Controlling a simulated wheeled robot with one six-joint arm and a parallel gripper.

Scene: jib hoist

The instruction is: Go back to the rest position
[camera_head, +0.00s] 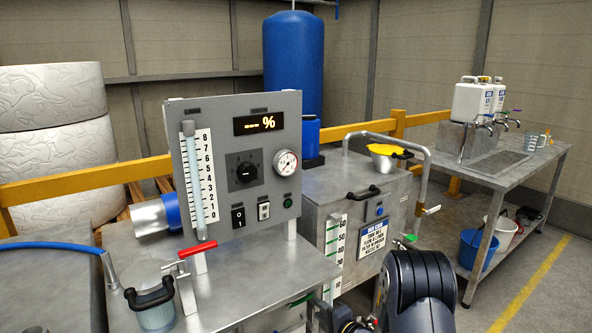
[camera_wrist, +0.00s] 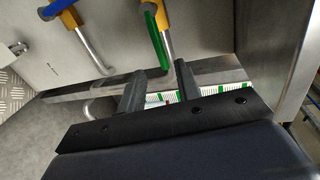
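My gripper (camera_wrist: 158,84) shows in the wrist view as two dark fingers standing apart. It is open, and I see nothing held between them. Beyond the fingers are a grey metal surface and a white strip with green marks (camera_wrist: 232,87). A green handle with a yellow part (camera_wrist: 163,18) lies beyond the fingertips; I cannot tell how far. In the head view my dark arm fills the lower right, in front of the metal tank (camera_head: 335,195). My fingers cannot be made out there.
The control panel (camera_head: 237,160) with gauge and dial stands on a metal bench, beside a red-handled valve (camera_head: 197,249) and a clear jar (camera_head: 156,308). The steel table (camera_head: 545,163) at right carries white canisters. Floor at lower right is clear.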

